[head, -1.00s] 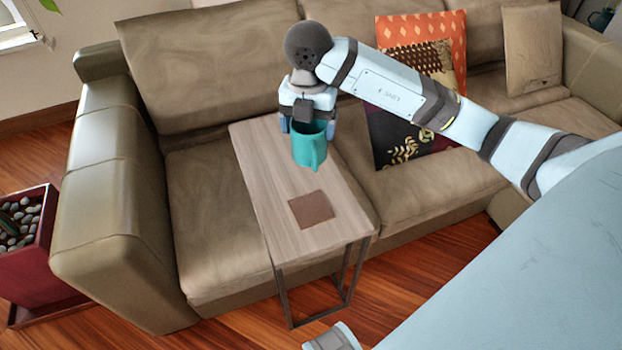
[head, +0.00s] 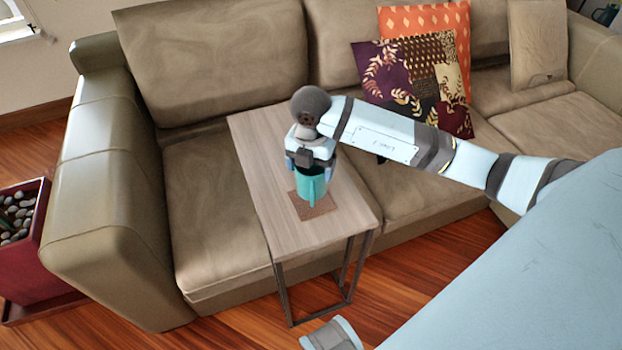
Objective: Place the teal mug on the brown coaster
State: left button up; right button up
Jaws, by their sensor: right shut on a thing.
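The teal mug (head: 312,190) is upright at the brown coaster (head: 318,210) on the narrow wooden side table (head: 255,150). The mug covers the back part of the coaster; whether it touches the coaster or hovers just above it I cannot tell. My right gripper (head: 311,166) is shut on the mug at its rim, reaching in from the right and pointing down. The fingertips are partly hidden by the mug and wrist.
A beige sofa (head: 205,60) surrounds the table on its back and sides. Patterned cushions (head: 430,85) lean behind my right arm. A red planter (head: 22,245) with pebbles stands at the far left. The table top in front of and behind the mug is clear.

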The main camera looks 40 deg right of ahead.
notch_tip(320, 180, down, 4)
jog(key=shift+r+b, duration=0.15)
jog(key=shift+b, duration=0.25)
jog(key=shift+f, duration=0.25)
jog(key=shift+f, duration=0.1)
jog(key=o, duration=1.3)
